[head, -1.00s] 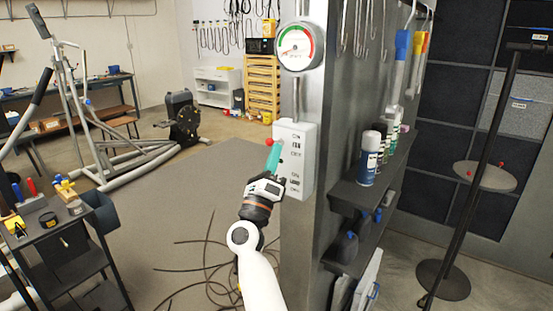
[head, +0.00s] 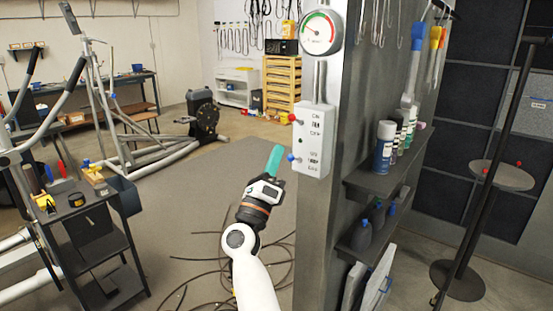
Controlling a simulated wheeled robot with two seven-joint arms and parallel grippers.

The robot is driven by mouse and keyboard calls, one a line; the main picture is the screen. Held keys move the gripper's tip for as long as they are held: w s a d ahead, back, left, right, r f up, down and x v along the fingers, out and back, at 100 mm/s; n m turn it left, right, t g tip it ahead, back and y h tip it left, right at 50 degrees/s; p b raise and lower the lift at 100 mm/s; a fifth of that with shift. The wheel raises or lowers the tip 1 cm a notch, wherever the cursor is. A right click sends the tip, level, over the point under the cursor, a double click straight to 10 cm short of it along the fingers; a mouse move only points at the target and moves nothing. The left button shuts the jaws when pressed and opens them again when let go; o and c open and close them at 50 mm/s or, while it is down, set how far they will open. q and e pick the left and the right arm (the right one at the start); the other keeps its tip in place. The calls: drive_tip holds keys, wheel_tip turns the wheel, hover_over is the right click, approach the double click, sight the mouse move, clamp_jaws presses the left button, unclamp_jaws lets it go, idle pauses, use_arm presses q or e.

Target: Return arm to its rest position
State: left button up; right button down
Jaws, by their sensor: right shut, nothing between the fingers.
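My right gripper (head: 274,160) has teal fingers pressed together, shut and empty. It stands in front of the grey pillar, to the left of the white switch box (head: 313,140), with a gap between them. My white right arm (head: 255,280) reaches up from the bottom of the view. The box carries a red-knobbed lever (head: 292,117) at its upper left and a blue-knobbed lever (head: 292,158) at its lower left. A round gauge (head: 320,33) is mounted above the box. My left gripper is out of view.
The grey pillar (head: 312,225) has shelves with spray cans (head: 384,147) on its right side. A black tool cart (head: 85,235) stands at the left, with the elliptical machine (head: 100,110) behind it. Loose cables (head: 195,275) lie on the mat. The mat's middle (head: 205,190) is clear.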

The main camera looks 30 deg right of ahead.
drive_tip(key=a+f+n+t+y, duration=0.5)
drive_tip(key=n+y, duration=0.5)
drive_tip(key=n, duration=0.2)
drive_tip(key=a+f+n+t+y, duration=0.4)
drive_tip(key=n+t+y, duration=0.1)
drive_tip(key=n+y, duration=0.5)
drive_tip(key=s+a+f+n+g+y, duration=0.35)
drive_tip(key=f+n, duration=0.25)
drive_tip(key=f, duration=0.2)
drive_tip(key=s+a+f+n+g+y, duration=0.2)
drive_tip(key=s+a+f+n+g, duration=0.1)
drive_tip(key=s+f+n+g, duration=0.4)
drive_tip(key=s+d+f+n+g+h, duration=0.1)
drive_tip(key=s+f+n+g+h, duration=0.1)
drive_tip(key=s+f+g, duration=0.65)
drive_tip(key=s+d+f+n+g+h, duration=0.1)
drive_tip(key=s+d+f+n, duration=0.15)
drive_tip(key=s+f, duration=0.7)
drive_tip(key=s+f+g, duration=0.1)
drive_tip(key=s+f, duration=0.2)
drive_tip(key=f, duration=0.8)
drive_tip(key=s+f, duration=0.2)
drive_tip(key=f, duration=0.9)
drive_tip(key=s+d+f+g, duration=0.1)
drive_tip(key=s+d+f, duration=0.1)
drive_tip(key=s+f, duration=1.4)
drive_tip(key=shift+s+f+n+g+h, duration=0.2)
drive_tip(key=shift+s+n+g+h, duration=0.15)
drive_tip(key=shift+s, duration=0.15)
